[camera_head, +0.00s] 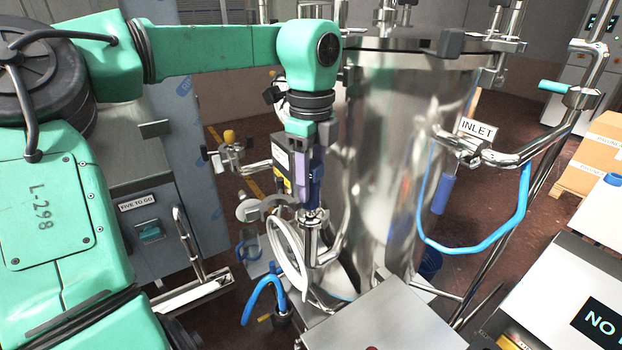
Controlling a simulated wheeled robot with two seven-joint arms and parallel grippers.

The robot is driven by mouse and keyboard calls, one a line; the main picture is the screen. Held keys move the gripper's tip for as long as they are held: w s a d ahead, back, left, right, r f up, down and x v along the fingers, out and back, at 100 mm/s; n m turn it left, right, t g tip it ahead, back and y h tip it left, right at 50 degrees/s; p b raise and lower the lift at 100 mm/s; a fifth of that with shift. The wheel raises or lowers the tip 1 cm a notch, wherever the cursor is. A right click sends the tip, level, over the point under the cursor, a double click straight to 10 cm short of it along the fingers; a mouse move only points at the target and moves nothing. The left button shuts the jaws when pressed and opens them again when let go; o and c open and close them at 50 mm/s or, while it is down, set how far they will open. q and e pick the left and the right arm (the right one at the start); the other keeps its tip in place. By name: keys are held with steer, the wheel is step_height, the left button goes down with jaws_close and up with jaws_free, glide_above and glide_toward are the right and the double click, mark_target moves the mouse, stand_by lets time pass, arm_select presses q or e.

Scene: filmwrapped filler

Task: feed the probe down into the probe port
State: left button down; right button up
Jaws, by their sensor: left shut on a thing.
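My green left arm reaches in from the left and its left gripper (303,203) points down beside the steel tank (392,165). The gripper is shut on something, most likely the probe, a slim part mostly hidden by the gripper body. A white cable (290,262) hangs in loops just below the gripper. A steel fitting (314,216) on a bent pipe stands directly under the fingertips; it looks like the probe port. I cannot tell whether the probe tip touches it or is inside it. My right gripper is not in view.
A blue hose (478,249) hangs at right below the INLET sign (477,129). Another blue hose (262,290) curves low at left. A steel box top (383,320) stands in front. A grey cabinet (150,215) is at left, a cardboard box (597,150) at far right.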

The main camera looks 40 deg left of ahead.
arm_select(q)
steer(key=shift+f, duration=0.2)
stand_by(0.6)
steer(key=shift+c, duration=1.8)
jaws_free()
steer(key=shift+r, duration=0.5)
step_height(320, 180, up, 8)
steer(key=shift+r+b, duration=0.2)
steer(key=shift+b, duration=0.15)
step_height(320, 180, up, 4)
steer(key=shift+r+p, duration=0.1)
steer(key=shift+p, duration=0.6)
steer(key=shift+r, duration=0.5)
